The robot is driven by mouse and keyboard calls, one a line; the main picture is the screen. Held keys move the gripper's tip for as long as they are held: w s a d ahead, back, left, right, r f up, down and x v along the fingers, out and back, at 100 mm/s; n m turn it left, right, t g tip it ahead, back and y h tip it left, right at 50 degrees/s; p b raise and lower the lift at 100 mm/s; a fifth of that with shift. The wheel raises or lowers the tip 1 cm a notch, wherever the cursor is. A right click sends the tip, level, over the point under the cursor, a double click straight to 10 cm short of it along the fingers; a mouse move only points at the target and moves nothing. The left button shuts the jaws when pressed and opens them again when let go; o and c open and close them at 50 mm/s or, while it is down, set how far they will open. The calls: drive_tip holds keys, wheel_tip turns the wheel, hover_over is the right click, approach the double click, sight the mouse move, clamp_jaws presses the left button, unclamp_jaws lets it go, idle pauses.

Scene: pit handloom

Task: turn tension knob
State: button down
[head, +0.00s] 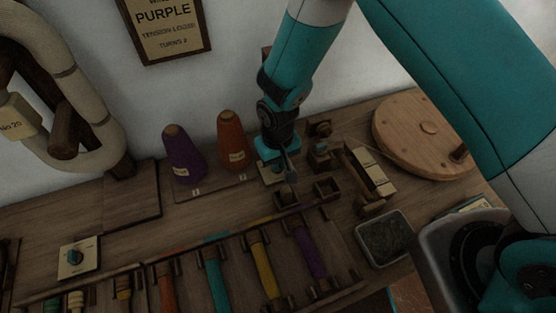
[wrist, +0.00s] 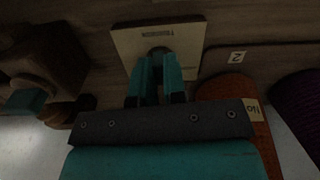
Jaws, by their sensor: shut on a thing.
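The tension knob's pale square plate (wrist: 190,33) is at the top middle of the wrist view, with upside-down lettering. My gripper (wrist: 160,62) is over its centre, with its teal fingers close together on the knob. Only a dark round edge of the knob (wrist: 158,50) shows; the fingers hide the rest, and I cannot read its setting. In the head view the plate (head: 270,176) lies on the bench right of the orange cone, partly covered by my gripper (head: 287,170). A wall sign (head: 169,22) reads "PURPLE", "TENSION LOOSE" and "TURNS 2".
A purple cone (head: 183,160) and an orange cone (head: 233,145) stand close left of my gripper. A wooden bobbin device (head: 366,178), a round wooden disc (head: 415,130) and a grey tray (head: 385,240) are to the right. Another dial plate (head: 77,258) is at the far left.

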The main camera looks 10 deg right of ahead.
drive_tip(key=n, duration=0.6)
drive_tip(key=shift+d, duration=0.1)
drive_tip(key=n+p, duration=0.1)
drive_tip(key=n, duration=0.3)
drive_tip(key=shift+w+n, duration=0.1)
drive_tip(key=shift+n, duration=0.3)
idle(0.3)
drive_tip(key=c, duration=1.2)
unclamp_jaws()
wheel_tip(320, 180, up, 18)
drive_tip(key=shift+f, duration=0.25)
